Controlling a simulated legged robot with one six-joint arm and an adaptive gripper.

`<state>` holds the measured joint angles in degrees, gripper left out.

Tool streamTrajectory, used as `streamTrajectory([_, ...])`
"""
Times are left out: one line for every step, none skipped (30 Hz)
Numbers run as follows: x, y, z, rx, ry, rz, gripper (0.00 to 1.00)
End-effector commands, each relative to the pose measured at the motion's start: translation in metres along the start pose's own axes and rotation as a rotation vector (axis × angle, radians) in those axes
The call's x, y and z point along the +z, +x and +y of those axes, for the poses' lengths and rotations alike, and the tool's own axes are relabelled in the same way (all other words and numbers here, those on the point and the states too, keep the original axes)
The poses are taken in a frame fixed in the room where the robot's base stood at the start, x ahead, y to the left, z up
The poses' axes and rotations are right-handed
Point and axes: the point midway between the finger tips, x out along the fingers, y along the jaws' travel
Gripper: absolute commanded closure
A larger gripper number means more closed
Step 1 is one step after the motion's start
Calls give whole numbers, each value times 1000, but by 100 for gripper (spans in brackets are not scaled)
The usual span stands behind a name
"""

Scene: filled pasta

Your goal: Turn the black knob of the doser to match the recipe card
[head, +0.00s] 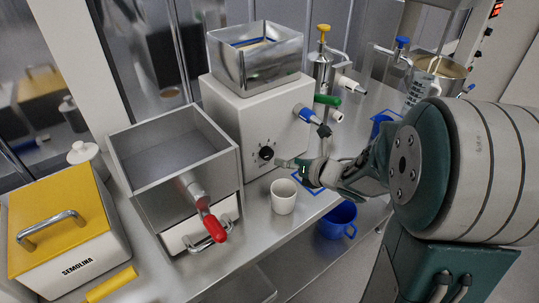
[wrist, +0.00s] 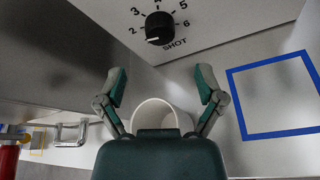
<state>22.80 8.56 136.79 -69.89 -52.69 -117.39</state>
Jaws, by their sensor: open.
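The doser (head: 222,112) is a white box with a steel hopper on top. Its black knob (head: 266,153) is on the front face. In the wrist view the knob (wrist: 159,29) has numbers 2 to 6 around it and SHOT printed below. A white mark on the knob points to the lower left, just below the 2. My gripper (head: 293,164) is in front of the knob; in the wrist view its two fingers (wrist: 161,79) are spread apart, empty, and below the knob, not touching it. I cannot make out a recipe card.
A white cup (head: 284,197) stands on the steel counter below my gripper. A steel bin with a red-handled valve (head: 212,224) is left of the doser. A blue mug (head: 338,220) sits lower right. A yellow-lidded semolina box (head: 60,232) stands far left.

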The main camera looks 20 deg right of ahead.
Motion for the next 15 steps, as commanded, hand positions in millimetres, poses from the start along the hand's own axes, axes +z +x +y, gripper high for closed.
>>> streamTrajectory([-1,11,0,4,1,3,13])
streamTrajectory([-1,17,1,3,1,3,13])
streamTrajectory([-1,25,1,2,2,4,13])
streamTrajectory([-1,30,1,2,1,3,13])
streamTrajectory([-1,36,1,3,1,3,13])
streamTrajectory([-1,43,0,2,2,2,13])
streamTrajectory([-1,48,1,2,2,2,13])
streamTrajectory([-1,53,1,1,2,3,13])
streamTrajectory([0,58,0,0,2,1,13])
streamTrajectory([0,62,0,0,1,2,13])
streamTrajectory([-1,65,0,0,1,2,13])
streamTrajectory([0,69,0,0,2,1,13])
streamTrajectory([0,71,0,-1,2,0,13])
streamTrajectory([0,73,0,-1,2,-1,13])
streamTrajectory([0,74,0,-1,2,0,13])
